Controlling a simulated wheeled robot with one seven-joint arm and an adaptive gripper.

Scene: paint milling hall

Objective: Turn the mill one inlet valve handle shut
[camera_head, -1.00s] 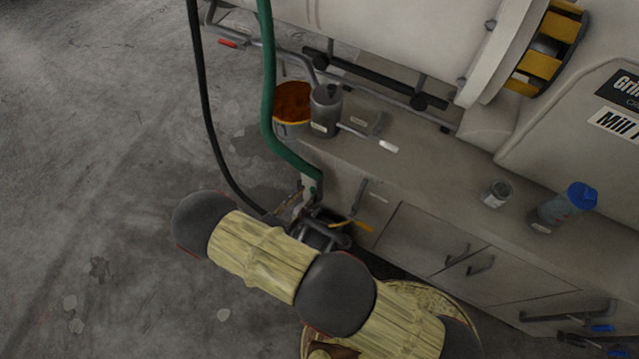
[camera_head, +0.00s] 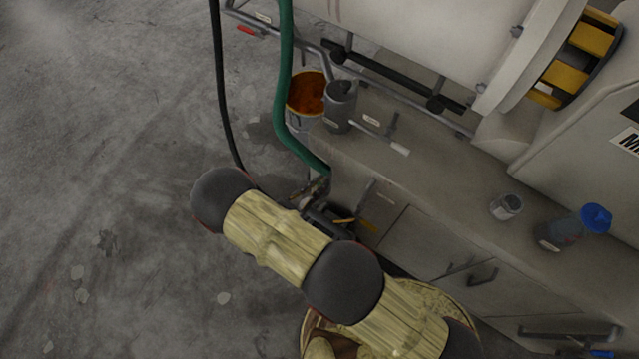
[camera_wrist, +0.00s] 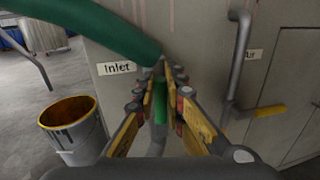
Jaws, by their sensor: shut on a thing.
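My gripper (camera_wrist: 167,72) shows in the wrist view, its yellow-padded fingers drawn close together just right of the "Inlet" label (camera_wrist: 116,68). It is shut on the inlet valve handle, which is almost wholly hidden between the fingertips. A thick green hose (camera_wrist: 95,27) crosses above the fingers at upper left. A green part also shows between the fingers; I cannot tell how it joins the hose. In the head view, my arm hides most of the gripper, low at the cabinet's left end, below the green hose (camera_head: 284,80).
A grey pipe with a yellow handle (camera_wrist: 268,110) stands right of my gripper. A bucket with orange inside (camera_wrist: 72,128) stands on the floor at left. A jar (camera_head: 506,207) and a blue-capped bottle (camera_head: 575,228) stand on the cabinet top. The floor at left is mostly clear.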

